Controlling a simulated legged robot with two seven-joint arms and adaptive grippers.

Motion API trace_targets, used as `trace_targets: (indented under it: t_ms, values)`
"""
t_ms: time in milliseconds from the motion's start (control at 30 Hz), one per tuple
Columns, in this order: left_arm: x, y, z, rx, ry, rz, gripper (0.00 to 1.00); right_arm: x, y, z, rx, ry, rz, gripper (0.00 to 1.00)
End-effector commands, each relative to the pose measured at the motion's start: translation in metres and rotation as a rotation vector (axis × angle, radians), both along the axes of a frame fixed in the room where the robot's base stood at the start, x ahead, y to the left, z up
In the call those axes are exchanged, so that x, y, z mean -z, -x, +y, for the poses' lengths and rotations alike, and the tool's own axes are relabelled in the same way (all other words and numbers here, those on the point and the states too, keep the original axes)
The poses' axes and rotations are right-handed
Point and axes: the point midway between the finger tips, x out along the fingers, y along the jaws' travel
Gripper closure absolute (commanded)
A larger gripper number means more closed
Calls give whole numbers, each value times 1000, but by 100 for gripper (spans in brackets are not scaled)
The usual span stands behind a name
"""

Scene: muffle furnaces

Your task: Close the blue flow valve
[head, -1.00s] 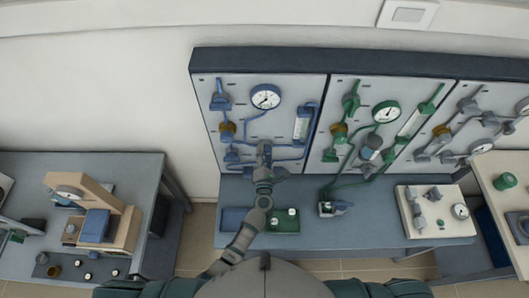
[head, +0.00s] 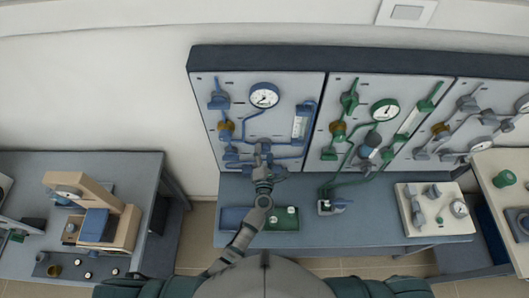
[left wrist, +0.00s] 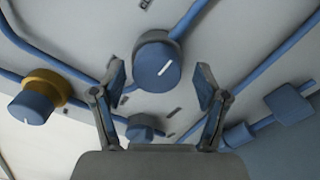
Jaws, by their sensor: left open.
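A round blue knob with a white line (left wrist: 158,66) sits on a grey panel in the left wrist view, with blue pipe running to it. It looks like the blue flow valve; its white line is tilted. My left gripper (left wrist: 161,84) is open, its two fingers spread to either side of the knob. Whether they touch it I cannot tell. In the head view, my left gripper (head: 263,149) is at the lower part of the blue-piped panel (head: 285,85) and hides the knob there. My right gripper is not in view.
A blue valve with a brass-coloured collar (left wrist: 33,100) is left of the gripper, and a smaller blue fitting (left wrist: 142,128) lies below the knob. A gauge (head: 264,95) is higher on the panel. A green tray (head: 283,229) is on the bench beneath my arm.

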Motion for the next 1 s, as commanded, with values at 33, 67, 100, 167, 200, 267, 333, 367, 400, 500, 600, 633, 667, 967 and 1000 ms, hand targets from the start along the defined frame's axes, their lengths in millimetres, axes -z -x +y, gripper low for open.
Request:
trace_targets:
  t_ms: [33, 67, 100, 167, 200, 267, 333, 367, 400, 500, 600, 633, 667, 967, 1000]
  values:
    - [1, 6, 0, 1, 1, 2, 26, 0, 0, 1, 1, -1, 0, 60]
    - [2, 11, 0, 1, 1, 3, 26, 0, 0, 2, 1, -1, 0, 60]
    - [1, 18, 0, 1, 2, 3, 26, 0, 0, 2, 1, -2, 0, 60]
    - [1, 31, 0, 1, 1, 3, 26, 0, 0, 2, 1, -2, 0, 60]
    - [2, 41, 0, 1, 0, 4, 26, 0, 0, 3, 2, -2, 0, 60]
    - [2, 55, 0, 0, 0, 4, 26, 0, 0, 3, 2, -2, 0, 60]
    - [3, 70, -1, 1, 0, 5, 26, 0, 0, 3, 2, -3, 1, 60]
    - [3, 76, -1, 2, 0, 5, 26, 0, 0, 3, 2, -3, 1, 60]
    - [2, 84, -1, 2, -1, 5, 26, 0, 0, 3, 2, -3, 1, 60]
    - [3, 100, -1, 2, -3, 5, 26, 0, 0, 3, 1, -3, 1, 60]
    - [2, 109, -2, 1, -3, 4, 26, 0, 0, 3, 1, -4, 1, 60]
    - [2, 111, -2, 1, -3, 4, 26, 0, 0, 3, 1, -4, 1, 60]
    - [2, 113, -2, 1, -3, 4, 26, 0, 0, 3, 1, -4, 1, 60]
    - [2, 114, -2, 1, -3, 3, 26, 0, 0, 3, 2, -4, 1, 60]
    - [2, 114, -2, 1, -3, 3, 26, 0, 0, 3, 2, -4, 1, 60]
